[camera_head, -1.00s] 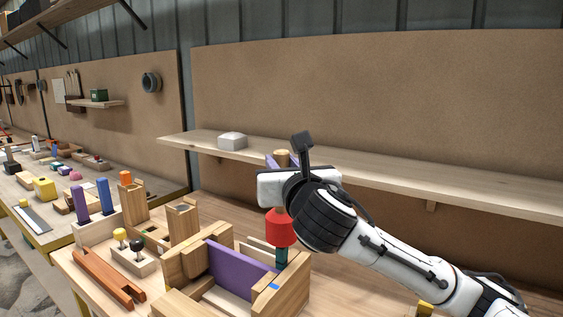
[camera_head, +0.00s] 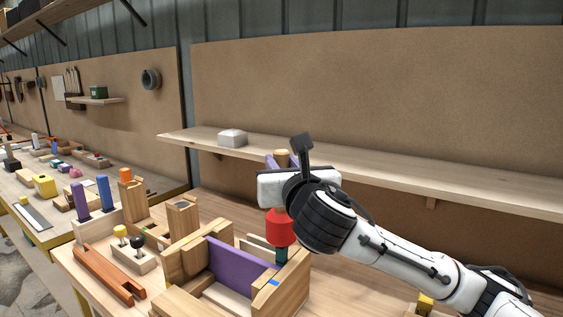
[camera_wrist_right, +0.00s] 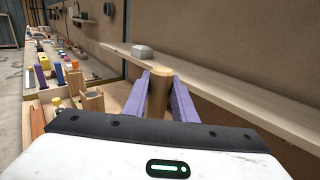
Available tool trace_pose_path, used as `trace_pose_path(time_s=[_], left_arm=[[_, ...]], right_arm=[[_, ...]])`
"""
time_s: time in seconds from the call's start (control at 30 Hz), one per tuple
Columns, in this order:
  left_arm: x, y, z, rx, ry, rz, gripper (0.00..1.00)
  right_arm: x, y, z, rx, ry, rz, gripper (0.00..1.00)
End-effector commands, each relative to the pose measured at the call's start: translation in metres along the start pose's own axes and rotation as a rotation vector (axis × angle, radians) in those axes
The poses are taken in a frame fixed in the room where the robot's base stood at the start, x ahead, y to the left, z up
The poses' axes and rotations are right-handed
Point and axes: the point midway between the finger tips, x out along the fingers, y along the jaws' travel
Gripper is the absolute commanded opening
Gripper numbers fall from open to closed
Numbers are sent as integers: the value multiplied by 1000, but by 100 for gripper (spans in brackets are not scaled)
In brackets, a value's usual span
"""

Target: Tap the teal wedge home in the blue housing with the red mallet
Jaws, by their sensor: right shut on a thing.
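The red mallet (camera_head: 280,229) hangs upright with its red head down; its wooden handle end shows above my right gripper (camera_head: 281,160). The handle also shows in the right wrist view (camera_wrist_right: 158,92), between the purple fingers of my right gripper (camera_wrist_right: 158,84), which are shut on it. The teal wedge (camera_head: 281,256) stands right under the mallet head at the wooden housing; whether they touch I cannot tell. The housing is pale wood with a blue mark (camera_head: 274,283) on its top edge beside the wedge. The wedge's lower part is hidden. My left gripper is not in view.
A purple panel (camera_head: 240,266) stands in the wooden frame left of the wedge. A long shelf (camera_head: 370,177) runs behind my right arm.

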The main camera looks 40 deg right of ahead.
Motion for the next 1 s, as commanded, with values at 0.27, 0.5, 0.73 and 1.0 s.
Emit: trace_pose_path(time_s=[0.27,0.5,0.73,1.0], left_arm=[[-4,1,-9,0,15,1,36],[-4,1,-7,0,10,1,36],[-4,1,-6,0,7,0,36],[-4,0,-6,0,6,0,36]], right_arm=[[0,0,27,2,-4,0,0],[0,0,40,3,-8,-1,0],[-1,0,65,3,-6,-1,0],[-1,0,67,1,-4,0,0]])
